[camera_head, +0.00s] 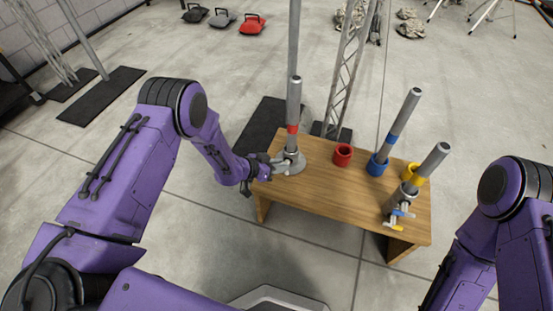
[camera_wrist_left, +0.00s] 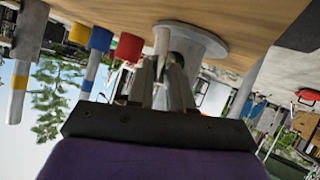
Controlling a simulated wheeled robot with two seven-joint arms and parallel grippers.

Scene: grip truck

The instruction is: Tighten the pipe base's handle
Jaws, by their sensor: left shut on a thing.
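The grey pipe base (camera_head: 297,164) sits at the left end of the wooden table. A grey pipe with a red band (camera_head: 294,100) stands upright in it. My left gripper (camera_head: 277,165) is at the left side of the base, low by the tabletop, shut on the base's handle. In the left wrist view, the base's round flange (camera_wrist_left: 205,38) is just beyond my left gripper (camera_wrist_left: 165,72). The handle is mostly hidden between the fingers. My right gripper is out of view; only my right arm shows at the right edge.
A lattice truss (camera_head: 349,70) stands behind the table.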

